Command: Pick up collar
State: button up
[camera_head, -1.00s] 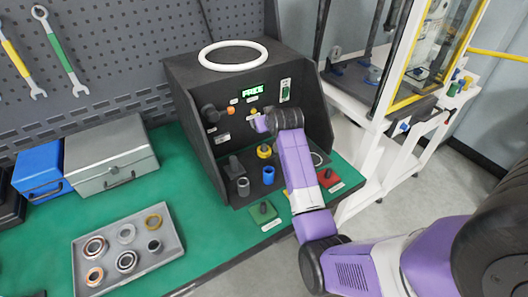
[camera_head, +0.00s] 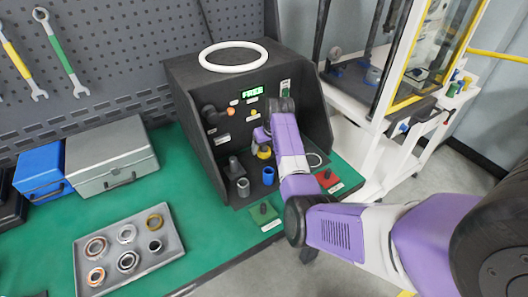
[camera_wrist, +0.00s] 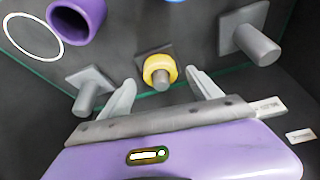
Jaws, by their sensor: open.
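A yellow collar (camera_wrist: 160,68), which I take as the collar, sits around a grey post in the wrist view. In the head view the yellow collar (camera_head: 264,153) is inside the dark test box and partly hidden by my arm. My gripper (camera_wrist: 161,82) is open, with one pale finger on each side of the collar. The fingertips are close to it, but I cannot tell whether they touch. In the head view my gripper's fingers are hidden at the collar.
Grey posts (camera_wrist: 250,38) stand right and left of the collar. A purple hollow cylinder (camera_wrist: 80,18) stands upper left. A blue cylinder (camera_head: 269,175) shows in the box (camera_head: 185,80). A tray (camera_head: 82,252) of several rings lies on the green bench (camera_head: 215,235).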

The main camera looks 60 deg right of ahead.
jog(key=shift+x, duration=1.3)
grip_shut()
